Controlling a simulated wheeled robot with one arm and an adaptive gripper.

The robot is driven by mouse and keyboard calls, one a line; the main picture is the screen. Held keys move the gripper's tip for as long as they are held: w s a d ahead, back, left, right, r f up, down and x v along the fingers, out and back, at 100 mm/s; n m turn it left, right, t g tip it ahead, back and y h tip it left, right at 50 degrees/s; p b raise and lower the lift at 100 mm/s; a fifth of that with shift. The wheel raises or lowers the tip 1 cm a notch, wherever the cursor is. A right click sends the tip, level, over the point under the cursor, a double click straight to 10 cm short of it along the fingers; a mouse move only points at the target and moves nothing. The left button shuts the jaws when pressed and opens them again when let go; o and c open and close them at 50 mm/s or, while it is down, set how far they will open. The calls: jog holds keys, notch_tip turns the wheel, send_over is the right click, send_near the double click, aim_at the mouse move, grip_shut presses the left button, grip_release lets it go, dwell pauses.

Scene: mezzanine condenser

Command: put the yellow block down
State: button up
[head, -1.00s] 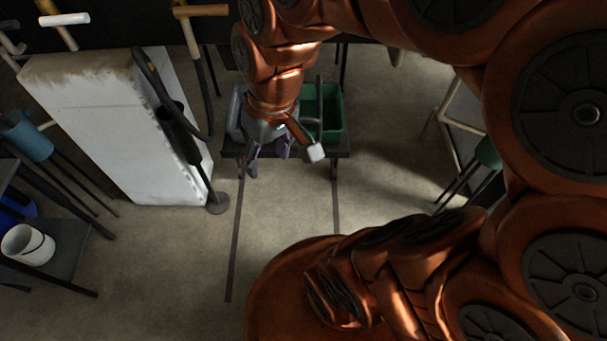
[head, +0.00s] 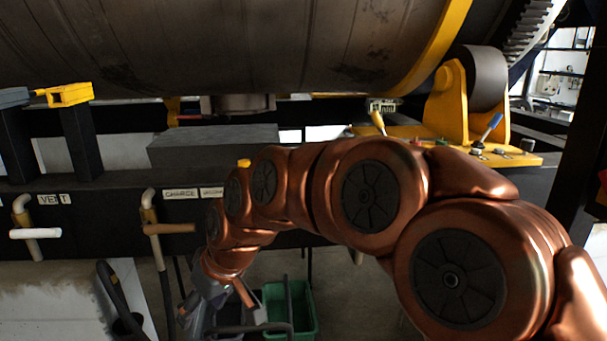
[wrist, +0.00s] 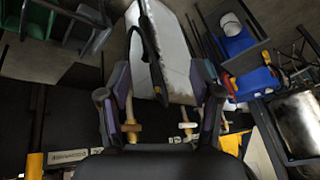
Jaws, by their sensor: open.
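A small yellow block (head: 244,162) shows just above my arm in the head view, in front of the long grey box. My arm hides what is under it, so I cannot tell what it rests on. My gripper (wrist: 160,85) is open in the wrist view, with its two dark fingers apart and nothing between them. In the head view my gripper (head: 198,308) hangs low, beside the green bin and well below the yellow block. The block is not in my gripper.
A green bin (head: 303,312) stands below the bench. Pipe valves with a white handle (head: 35,233) and a brown handle (head: 168,228) stick out from the bench front. A yellow bracket (head: 70,95) sits on a dark post at left. A large drum (head: 230,45) hangs above.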

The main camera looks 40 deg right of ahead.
jog(key=w+d+r+t, duration=0.4)
jog(key=w+d+r, duration=0.2)
jog(key=w+d, duration=0.35)
jog(key=d+r+m+t+h, duration=0.1)
jog(key=d+r+h, duration=0.1)
jog(key=d, duration=0.7)
jog(key=d+r+m+t+h, duration=0.2)
jog(key=d+r, duration=0.1)
jog(key=d, duration=0.7)
jog(key=w+d+r+m+t+h, duration=0.1)
jog(key=d+r, duration=0.2)
jog(key=d, duration=0.7)
jog(key=shift+r+t+h, duration=0.1)
jog(key=shift+t+h, duration=0.2)
jog(key=shift+h, duration=0.1)
jog(key=shift+w+d+m, duration=0.3)
jog(key=shift+w+d, duration=0.35)
jog(key=shift+w, duration=0.25)
jog(key=shift+d+p, duration=0.1)
jog(key=shift+p, duration=0.25)
jog(key=shift+p+x, duration=0.5)
jog(key=shift+x, duration=0.8)
jog(key=shift+p+x, duration=1.25)
jog(key=shift+x, duration=1.15)
jog(key=shift+d, duration=0.1)
jog(key=shift+c, duration=0.3)
grip_shut()
